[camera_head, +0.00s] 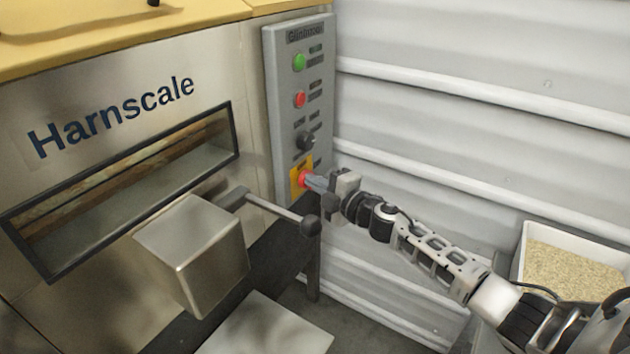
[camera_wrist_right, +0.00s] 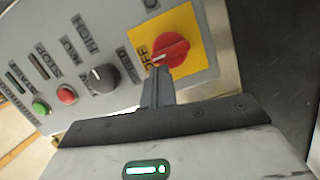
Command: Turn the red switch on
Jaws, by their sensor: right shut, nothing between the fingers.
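The red switch (camera_head: 303,179) is a round knob on a yellow plate at the bottom of the grey control panel (camera_head: 285,110). In the right wrist view the red switch (camera_wrist_right: 170,50) shows a pale pointer line, and the word OFF is readable on the yellow plate (camera_wrist_right: 185,25) beside it. My right gripper (camera_head: 311,181) is shut and empty, its fingertips right at the knob. In the wrist view the fingertips (camera_wrist_right: 157,72) overlap the knob's lower edge; I cannot tell whether they touch it. My left gripper is not in view.
Above the switch, the panel carries a black knob (camera_head: 305,140), a red button (camera_head: 299,99) and a green button (camera_head: 299,62). A lever with a dark ball end (camera_head: 311,226) sticks out below the panel, near my right gripper. A tray of grain (camera_head: 525,243) stands at right.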

